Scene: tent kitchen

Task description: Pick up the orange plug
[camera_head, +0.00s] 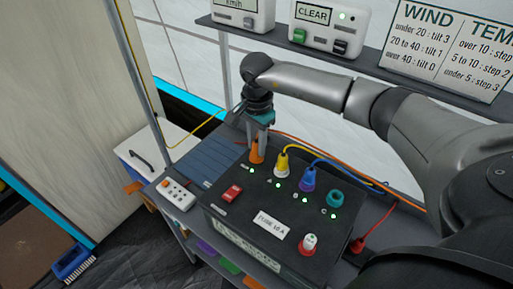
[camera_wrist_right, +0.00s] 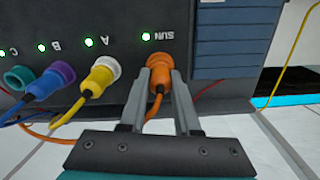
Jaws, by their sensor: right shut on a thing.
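The orange plug (camera_head: 256,153) sits in the SUN socket of the black panel box (camera_head: 225,205), at its far edge in the head view. In the right wrist view the orange plug (camera_wrist_right: 158,72) is seated in the panel, its orange cord (camera_wrist_right: 60,133) hanging away to the left. My right gripper (camera_head: 260,140) comes from above and is shut on the orange plug, one finger on each side, as the right wrist view shows (camera_wrist_right: 159,85). The green lamp by SUN is lit. My left gripper is not in view.
Socket C (camera_head: 334,198) is teal. A shelf (camera_head: 300,50) runs behind my arm.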

